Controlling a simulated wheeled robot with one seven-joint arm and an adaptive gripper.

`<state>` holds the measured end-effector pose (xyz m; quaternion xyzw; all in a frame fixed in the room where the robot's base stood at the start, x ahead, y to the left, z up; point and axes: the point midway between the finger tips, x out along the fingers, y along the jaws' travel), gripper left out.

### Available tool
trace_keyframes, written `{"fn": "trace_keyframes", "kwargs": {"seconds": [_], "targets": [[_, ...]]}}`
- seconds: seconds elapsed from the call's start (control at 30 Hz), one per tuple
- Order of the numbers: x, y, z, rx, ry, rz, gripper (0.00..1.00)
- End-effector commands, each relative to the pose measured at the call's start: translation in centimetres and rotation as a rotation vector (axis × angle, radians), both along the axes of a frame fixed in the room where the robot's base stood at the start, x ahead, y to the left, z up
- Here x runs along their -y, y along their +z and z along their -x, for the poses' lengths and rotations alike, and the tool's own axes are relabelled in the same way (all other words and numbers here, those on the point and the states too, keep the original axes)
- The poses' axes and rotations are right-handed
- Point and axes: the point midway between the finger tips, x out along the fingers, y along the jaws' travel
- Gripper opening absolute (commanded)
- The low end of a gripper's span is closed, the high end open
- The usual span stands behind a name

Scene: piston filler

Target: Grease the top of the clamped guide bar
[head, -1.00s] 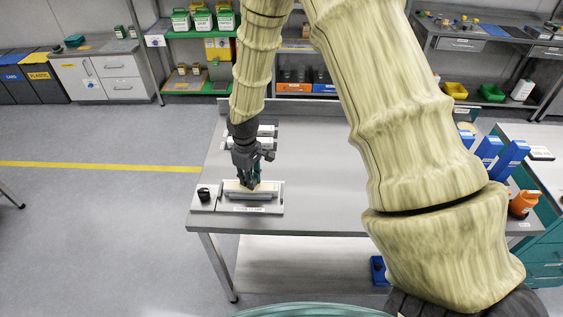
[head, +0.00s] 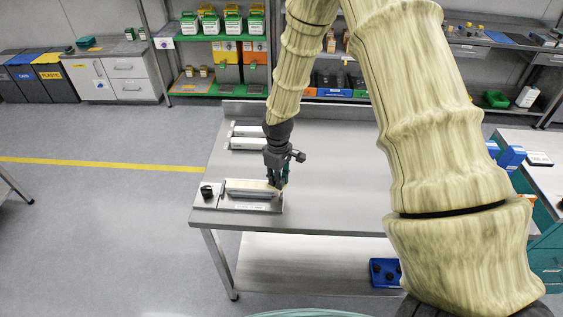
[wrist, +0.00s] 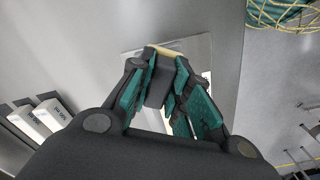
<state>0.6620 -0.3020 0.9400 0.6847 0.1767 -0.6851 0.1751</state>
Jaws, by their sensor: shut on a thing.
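The guide bar (head: 245,184) is a pale, long bar lying in a clamp fixture (head: 235,207) at the left front of the grey table. The fixture has a metal plate and a label on its front. My gripper (head: 278,184) points down at the right end of the bar. In the wrist view my gripper (wrist: 160,85) is shut on a dark grey block-shaped tool (wrist: 157,92) with a tan edge at its far end. Whether the tool touches the bar cannot be told. Any grease on the bar is too small to see.
A black knob (head: 207,191) stands on the fixture's left part. Two white boxes (head: 248,143) lie behind the fixture; they also show in the wrist view (wrist: 53,113). Blue boxes (head: 511,157) stand at the right. The table's middle (head: 340,185) is clear.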

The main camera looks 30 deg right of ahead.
Motion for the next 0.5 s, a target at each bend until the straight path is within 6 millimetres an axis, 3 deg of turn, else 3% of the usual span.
{"fn": "trace_keyframes", "kwargs": {"seconds": [0.1, 0.5], "targets": [[-0.1, 2.3, -0.1, 0.003, 0.001, -0.001, 0.00], [-0.3, 5.7, -0.1, 0.000, 0.004, 0.000, 0.00]]}}
